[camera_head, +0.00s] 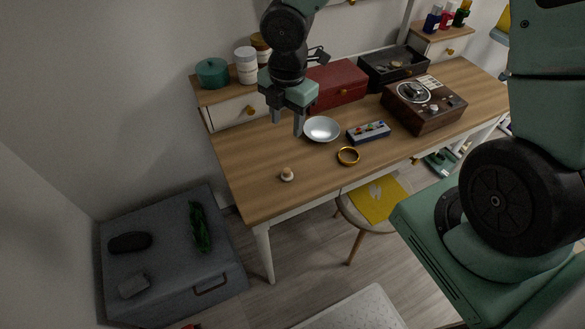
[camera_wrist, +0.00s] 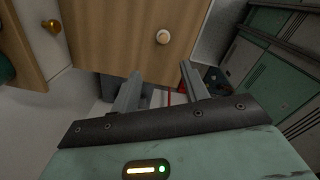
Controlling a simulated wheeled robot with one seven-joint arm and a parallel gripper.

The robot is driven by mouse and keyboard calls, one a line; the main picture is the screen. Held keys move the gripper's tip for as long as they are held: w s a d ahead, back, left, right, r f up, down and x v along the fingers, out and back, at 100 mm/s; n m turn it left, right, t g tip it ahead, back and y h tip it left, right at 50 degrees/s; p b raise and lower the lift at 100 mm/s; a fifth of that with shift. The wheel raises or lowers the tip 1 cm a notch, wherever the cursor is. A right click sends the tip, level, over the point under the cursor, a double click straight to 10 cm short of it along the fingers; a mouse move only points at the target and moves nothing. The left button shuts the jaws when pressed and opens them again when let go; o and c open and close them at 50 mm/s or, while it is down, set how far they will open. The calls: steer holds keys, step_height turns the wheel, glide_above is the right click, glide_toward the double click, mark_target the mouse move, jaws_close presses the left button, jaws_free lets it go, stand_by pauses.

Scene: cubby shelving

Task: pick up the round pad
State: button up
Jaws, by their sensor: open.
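A small round pad (camera_head: 287,174), pale with a tan centre, lies on the wooden desk (camera_head: 260,185) near its front left part. It also shows in the wrist view as a pale ring with a tan middle (camera_wrist: 163,37), beyond the fingertips and near the upper middle. My gripper (camera_head: 286,124) is open and empty, with its fingers pointing down above the desk, beside the white bowl in the head view. In the wrist view my two fingers (camera_wrist: 160,72) stand apart with nothing between them. The pad is clear of the fingers and fully visible.
A red box (camera_head: 337,84) and a turntable (camera_head: 424,103) are farther back. The desk around the pad is clear.

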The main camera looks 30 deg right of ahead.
steer(key=b, duration=0.2)
glide_above(287, 171)
steer(key=f, duration=1.1)
steer(key=shift+w+d+f, duration=0.1)
steer(key=shift+w+f, duration=0.15)
steer(key=shift+w, duration=0.05)
steer(key=f, duration=0.1)
steer(key=f+b, duration=0.1)
steer(key=f, duration=0.2)
steer(key=shift+s, duration=0.3)
steer(key=shift+f, duration=0.65)
steer(key=shift+c, duration=0.4)
jaws_close()
